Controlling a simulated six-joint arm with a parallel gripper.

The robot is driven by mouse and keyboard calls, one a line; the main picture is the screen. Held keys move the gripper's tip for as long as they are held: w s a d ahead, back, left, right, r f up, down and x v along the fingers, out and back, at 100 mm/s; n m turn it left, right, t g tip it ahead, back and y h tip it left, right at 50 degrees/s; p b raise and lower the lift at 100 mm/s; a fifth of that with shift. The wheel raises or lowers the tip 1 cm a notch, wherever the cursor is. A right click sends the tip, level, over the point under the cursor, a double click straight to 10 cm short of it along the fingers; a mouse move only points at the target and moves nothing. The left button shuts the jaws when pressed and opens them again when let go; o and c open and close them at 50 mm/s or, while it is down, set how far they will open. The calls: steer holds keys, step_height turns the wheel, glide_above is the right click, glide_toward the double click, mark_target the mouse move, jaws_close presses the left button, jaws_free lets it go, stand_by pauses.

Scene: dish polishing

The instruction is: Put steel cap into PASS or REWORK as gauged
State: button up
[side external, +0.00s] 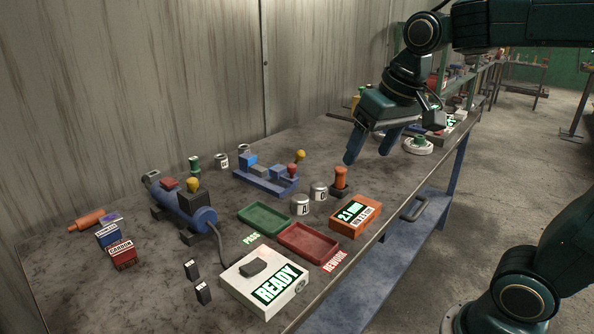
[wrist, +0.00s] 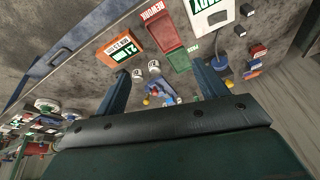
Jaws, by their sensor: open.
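My gripper (side external: 366,156) is open and empty, held above the table's right part. Its two fingers also frame the wrist view (wrist: 160,70). Two short grey metal caps with letter labels stand upright side by side, a nearer cap (side external: 300,205) marked A and a farther cap (side external: 319,191). I cannot tell which is the task's steel cap. The green tray (side external: 264,203) by the PASS label and the red tray (side external: 308,228) by the REWORK label both look empty. The orange gauge box (side external: 353,227) shows about 2.1 mm; its smaller line is hard to read.
A white box (side external: 265,283) reads READY. A blue cylindrical machine (side external: 183,209) and a blue rack (side external: 266,182) with coloured pieces stand farther left and back. An orange-topped peg (side external: 340,180) stands behind the gauge box.

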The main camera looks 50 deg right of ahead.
steer(key=w+d+m+g, duration=0.1)
steer(key=w+d+m, duration=0.1)
steer(key=w, duration=0.6)
steer(key=m+g, duration=0.3)
steer(key=m, duration=0.3)
glide_above(300, 196)
step_height(300, 196, down, 12)
steer(key=shift+a, duration=0.2)
steer(key=shift+f, duration=0.1)
steer(key=shift+f, duration=4.3)
steer(key=shift+s+f, duration=0.1)
steer(key=shift+d+f, duration=0.15)
steer(key=shift+f, duration=2.3)
steer(key=shift+c, duration=0.4)
